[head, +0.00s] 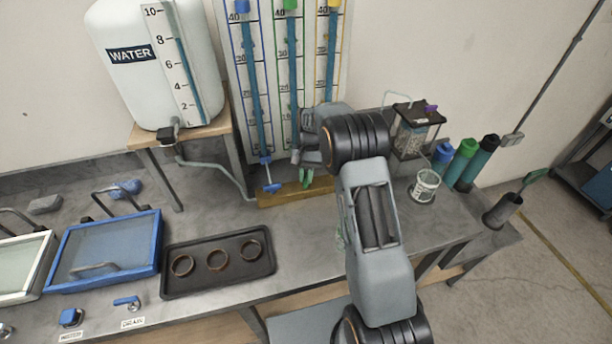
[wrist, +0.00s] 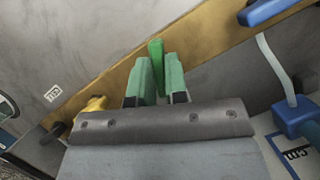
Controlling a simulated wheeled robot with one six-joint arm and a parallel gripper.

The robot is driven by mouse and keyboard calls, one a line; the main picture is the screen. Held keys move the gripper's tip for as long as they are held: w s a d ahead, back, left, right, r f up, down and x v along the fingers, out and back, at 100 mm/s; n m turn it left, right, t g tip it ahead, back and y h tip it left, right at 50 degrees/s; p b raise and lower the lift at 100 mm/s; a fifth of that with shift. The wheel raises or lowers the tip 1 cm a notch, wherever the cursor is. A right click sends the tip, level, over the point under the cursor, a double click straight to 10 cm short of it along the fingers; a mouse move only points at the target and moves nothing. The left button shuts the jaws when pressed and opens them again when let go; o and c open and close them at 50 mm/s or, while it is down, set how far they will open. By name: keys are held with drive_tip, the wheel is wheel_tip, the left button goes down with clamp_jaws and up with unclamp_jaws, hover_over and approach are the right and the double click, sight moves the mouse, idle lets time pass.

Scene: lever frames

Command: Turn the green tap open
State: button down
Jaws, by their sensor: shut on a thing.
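The green tap shows as a green lever (wrist: 156,54) between the two green-padded fingers of my gripper (wrist: 160,78) in the wrist view. The fingers are shut on it, one on each side, and its far end sticks out past them. In the head view, my gripper (head: 303,158) is at the foot of the green-capped column (head: 291,75), and a bit of the green tap (head: 306,181) shows just below it. My gripper and arm hide most of the tap there, so its exact angle is hard to tell.
A blue tap (head: 271,186) is close on the left; its lever (wrist: 268,10) shows in the wrist view. A yellow part (wrist: 96,104) lies on the other side. The wooden base (head: 280,195) runs below. A black tray (head: 218,262) with rings stands front left.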

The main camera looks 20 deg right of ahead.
drive_tip(key=shift+n+h, duration=0.9)
drive_tip(key=shift+n, duration=1.4)
drive_tip(key=c, duration=1.1)
unclamp_jaws()
drive_tip(key=shift+c, duration=0.2)
